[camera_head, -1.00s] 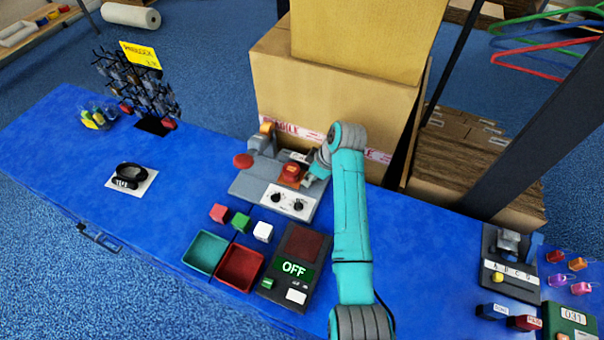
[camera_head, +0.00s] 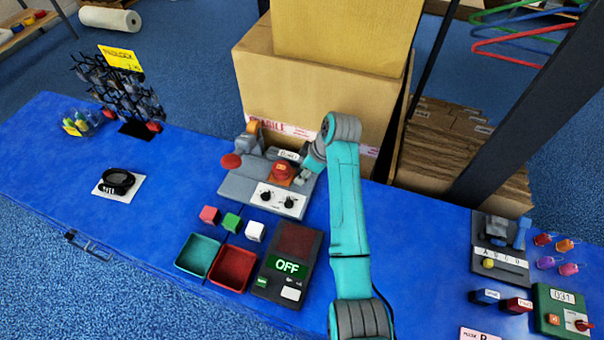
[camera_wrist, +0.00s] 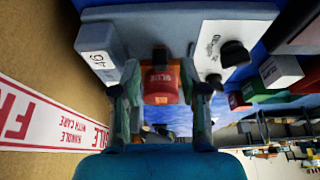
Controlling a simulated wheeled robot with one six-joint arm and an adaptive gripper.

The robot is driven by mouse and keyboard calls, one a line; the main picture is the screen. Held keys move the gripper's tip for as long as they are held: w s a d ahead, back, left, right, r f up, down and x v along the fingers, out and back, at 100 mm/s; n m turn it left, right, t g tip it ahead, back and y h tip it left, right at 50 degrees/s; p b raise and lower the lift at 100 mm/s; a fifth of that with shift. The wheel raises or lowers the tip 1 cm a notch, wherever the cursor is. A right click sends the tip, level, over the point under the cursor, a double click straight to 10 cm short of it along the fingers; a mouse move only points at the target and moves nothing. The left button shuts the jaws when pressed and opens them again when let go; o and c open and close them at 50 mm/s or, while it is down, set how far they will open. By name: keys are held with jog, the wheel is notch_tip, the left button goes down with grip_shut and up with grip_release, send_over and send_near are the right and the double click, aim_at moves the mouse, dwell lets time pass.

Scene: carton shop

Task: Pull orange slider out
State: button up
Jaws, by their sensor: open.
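An orange piece with a red, lettered front (camera_head: 282,173) sits on the grey machine (camera_head: 238,187) on the blue table; I take it for the orange slider. In the wrist view this piece (camera_wrist: 160,86) shows between my two fingers, with a dark knob beyond it. My gripper (camera_head: 304,174) is at the right side of the piece in the head view. In the wrist view my gripper (camera_wrist: 160,100) is open, with one finger on each side of the piece. Contact cannot be told.
The machine also has a white panel with black knobs (camera_head: 278,200), a red knob (camera_head: 231,160) and an orange part (camera_head: 254,129). Cardboard boxes (camera_head: 315,97) stand close behind. Small blocks, two trays (camera_head: 232,268) and an OFF display (camera_head: 288,266) lie in front.

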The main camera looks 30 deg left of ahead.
jog(key=v, duration=1)
jog(key=shift+d, duration=0.1)
